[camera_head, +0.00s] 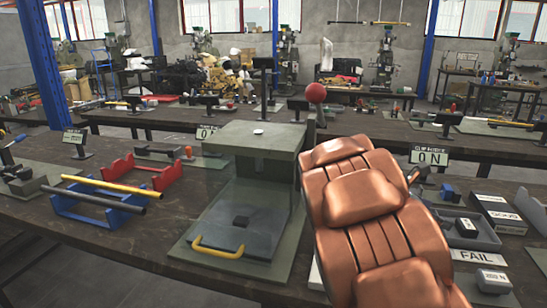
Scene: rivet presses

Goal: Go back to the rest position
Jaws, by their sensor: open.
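My gripper is not in view. A large copper-coloured link, which I take to be part of my own arm, fills the lower right middle and hides some of the bench behind it. A grey-green rivet press (262,139) stands on the bench (120,246) left of this link. The press has a clear front panel with a yellow handle (217,248) at its bottom edge. A red ball knob (316,93) rises behind the press at its right.
On the right are a grey tray (461,231), a "FAIL" label (478,255) and an "ON" sign (430,157). Further benches and blue posts (40,62) stand behind.

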